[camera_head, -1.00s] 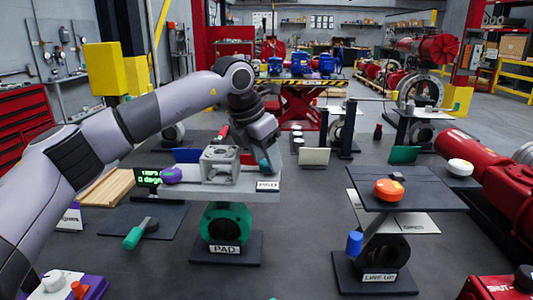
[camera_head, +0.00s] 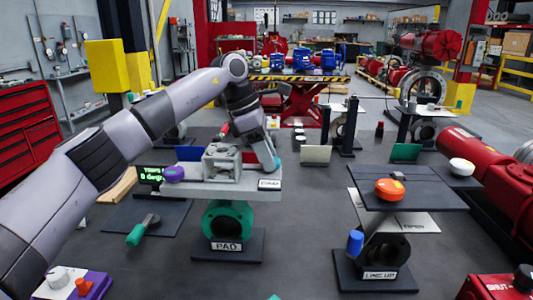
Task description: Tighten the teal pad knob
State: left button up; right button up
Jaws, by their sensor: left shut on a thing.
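The pad stand has a green round valve body (camera_head: 228,222) with a PAD label below a light grey plate (camera_head: 225,188). A grey block-shaped bracket (camera_head: 222,160) stands on the plate. A purple knob (camera_head: 174,174) sits at the plate's left end. The teal knob (camera_head: 278,164) shows only as a small patch at the right end, mostly hidden by my left gripper (camera_head: 272,166). My left gripper points down there and is shut on the teal knob; the fingertips are hard to make out. My right gripper is not in view.
A green-handled lever (camera_head: 136,234) lies on a dark mat to the left. A table with an orange knob (camera_head: 389,189) and a blue-handled lever (camera_head: 355,243) stands at the right. Floor between the stands is clear.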

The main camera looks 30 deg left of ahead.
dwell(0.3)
pick_arm(q)
jog(key=o, duration=1.1)
jog(key=shift+c, duration=0.2)
jog(key=v, duration=0.7)
jog(key=shift+a, duration=0.1)
